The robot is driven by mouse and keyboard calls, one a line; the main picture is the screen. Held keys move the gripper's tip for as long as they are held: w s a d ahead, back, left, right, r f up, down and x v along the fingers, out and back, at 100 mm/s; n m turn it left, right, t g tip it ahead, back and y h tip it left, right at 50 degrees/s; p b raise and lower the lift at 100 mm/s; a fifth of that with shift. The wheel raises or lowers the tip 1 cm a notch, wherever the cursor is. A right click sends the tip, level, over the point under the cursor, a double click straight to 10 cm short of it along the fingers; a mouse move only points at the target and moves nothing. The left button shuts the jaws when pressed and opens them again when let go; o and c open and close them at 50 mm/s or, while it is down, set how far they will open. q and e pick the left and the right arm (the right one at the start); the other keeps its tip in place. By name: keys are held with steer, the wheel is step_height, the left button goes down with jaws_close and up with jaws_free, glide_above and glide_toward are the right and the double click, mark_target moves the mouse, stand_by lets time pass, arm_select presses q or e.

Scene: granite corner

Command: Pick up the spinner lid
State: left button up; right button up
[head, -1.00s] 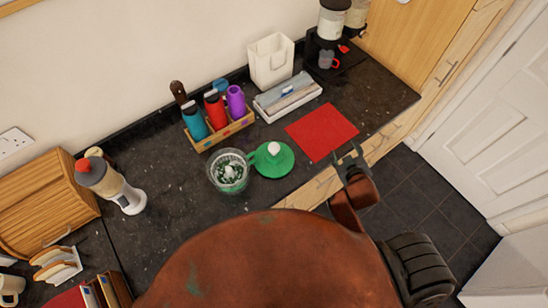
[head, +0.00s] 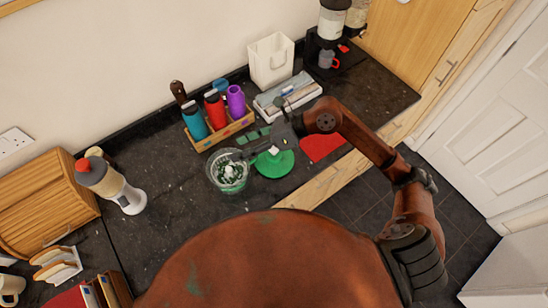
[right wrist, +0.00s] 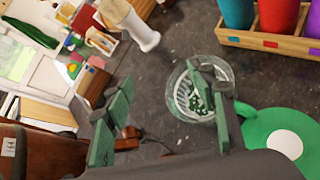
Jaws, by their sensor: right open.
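The spinner lid (head: 273,168) is a green disc with a white knob, lying on the dark counter just right of the clear spinner bowl (head: 229,180). My right gripper (head: 243,147) is open and empty over the counter, reaching across the lid's far side toward the bowl. It hides part of the lid in the head view. In the right wrist view the open fingers (right wrist: 165,92) show, with the bowl (right wrist: 186,102) behind the right finger and the lid (right wrist: 255,125) at the right edge. The height above the lid is hard to tell. My left gripper is not in view.
A wooden caddy (head: 226,132) with teal, red and purple bottles stands behind the bowl. A red mat (head: 322,145) lies right of the lid, partly covered by my right arm. A white box (head: 270,60) and a coffee machine (head: 325,45) stand behind.

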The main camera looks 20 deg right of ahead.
steer(key=w+d+f+n+h, duration=0.1)
steer(key=w+d+f+h, duration=0.2)
steer(key=d+f+h, duration=0.4)
steer(key=h, duration=0.1)
glide_above(274, 147)
steer(key=s+d, duration=0.1)
steer(key=d, duration=0.1)
step_height(274, 147, down, 2)
steer(key=shift+a+f, duration=0.1)
steer(key=shift+a, duration=0.05)
steer(key=p+x, duration=0.1)
steer(key=x, duration=0.4)
steer(key=shift+f+p, duration=0.3)
steer(key=shift+f, duration=0.05)
steer(key=shift+c, duration=0.3)
jaws_close()
